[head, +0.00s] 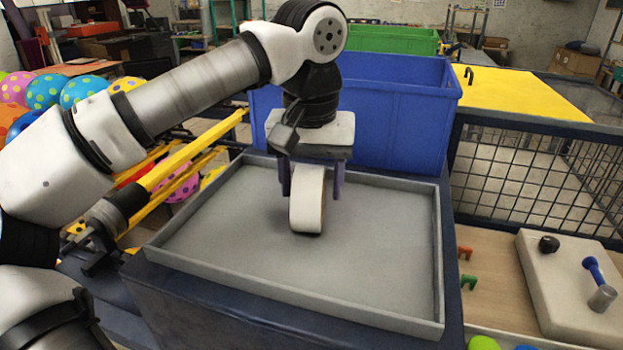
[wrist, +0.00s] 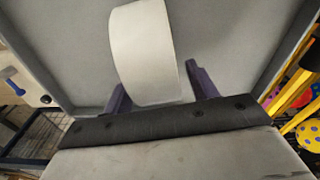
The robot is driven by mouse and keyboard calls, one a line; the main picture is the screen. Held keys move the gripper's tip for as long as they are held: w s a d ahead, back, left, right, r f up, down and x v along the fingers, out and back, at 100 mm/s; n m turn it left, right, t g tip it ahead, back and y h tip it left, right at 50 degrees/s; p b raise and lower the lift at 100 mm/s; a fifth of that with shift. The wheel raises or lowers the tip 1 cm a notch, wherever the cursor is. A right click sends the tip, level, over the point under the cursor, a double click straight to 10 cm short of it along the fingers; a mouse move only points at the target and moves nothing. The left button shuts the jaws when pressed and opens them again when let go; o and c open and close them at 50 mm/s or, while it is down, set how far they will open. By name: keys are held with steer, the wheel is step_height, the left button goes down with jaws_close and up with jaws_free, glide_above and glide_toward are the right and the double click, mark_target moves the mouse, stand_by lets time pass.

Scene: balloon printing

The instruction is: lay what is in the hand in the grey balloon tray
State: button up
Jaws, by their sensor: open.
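A white, band-like round object (head: 307,200) with a tan inner side stands on edge in the grey balloon tray (head: 385,255), near its middle. Its lower edge appears to rest on the tray floor. My gripper (head: 313,185) points down over the tray with its two purple fingers apart. The white object is between the fingers, and a gap shows on its right side in the head view. In the wrist view the white object (wrist: 150,50) fills the space ahead of my open fingers (wrist: 160,90). Whether the left finger touches it cannot be told.
The rest of the tray floor is bare, inside low raised walls. A blue crate (head: 400,110) stands right behind the tray. A black mesh fence (head: 520,185) and a board with a blue-handled tool (head: 593,270) are at right. Balloons (head: 45,92) are at left.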

steer(key=shift+r, duration=0.1)
steer(key=r, duration=0.8)
steer(key=s+r+p, duration=0.1)
steer(key=r, duration=0.3)
steer(key=shift+a+r, duration=0.1)
steer(key=shift+w, duration=0.1)
